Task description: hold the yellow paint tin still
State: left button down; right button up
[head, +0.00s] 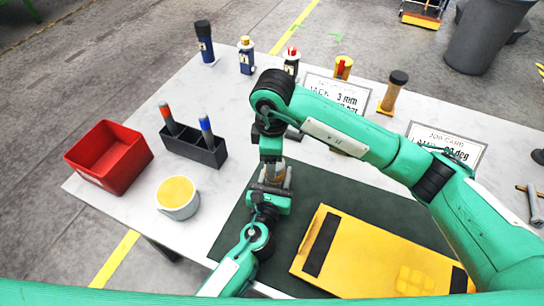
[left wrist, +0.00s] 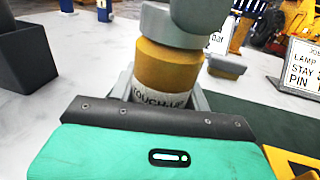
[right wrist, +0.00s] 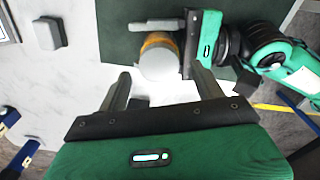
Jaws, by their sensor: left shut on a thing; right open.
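The yellow paint tin (left wrist: 168,68) is upright between the fingers of my left gripper (left wrist: 160,95) in the left wrist view, with a pale label reading "TOUCH-UP" and a grey top. My left gripper (head: 272,183) is shut on it over the dark green mat (head: 300,195) in the head view, where the tin (head: 276,172) is mostly hidden. In the right wrist view the tin (right wrist: 158,58) shows its pale round top. My right gripper (right wrist: 163,88) is open and empty, its fingers pointing toward the tin, apart from it.
A red bin (head: 108,157), a black holder (head: 193,147) with two markers and a white tub (head: 177,198) with yellow contents stand at left. A yellow panel (head: 370,255) lies on the mat's front. Bottles, a small tin and signs line the back.

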pick_arm(q)
jog(key=shift+s+f, duration=0.1)
jog(key=shift+f, duration=0.05)
pick_arm(e)
notch_tip(320, 180, up, 7)
jog(key=shift+f, duration=0.15)
pick_arm(q)
jog(key=c, duration=0.6)
grip_release()
jog(key=shift+d, duration=0.1)
jog(key=shift+s, duration=0.5)
pick_arm(e)
jog(key=shift+f, duration=0.2)
pick_arm(q)
jog(key=b+v, duration=0.3)
jog(key=v, duration=0.9)
pick_arm(e)
notch_tip(320, 180, down, 3)
jog(key=shift+r, duration=0.1)
pick_arm(q)
jog(key=shift+s+a, duration=0.25)
jog(key=shift+s, duration=0.15)
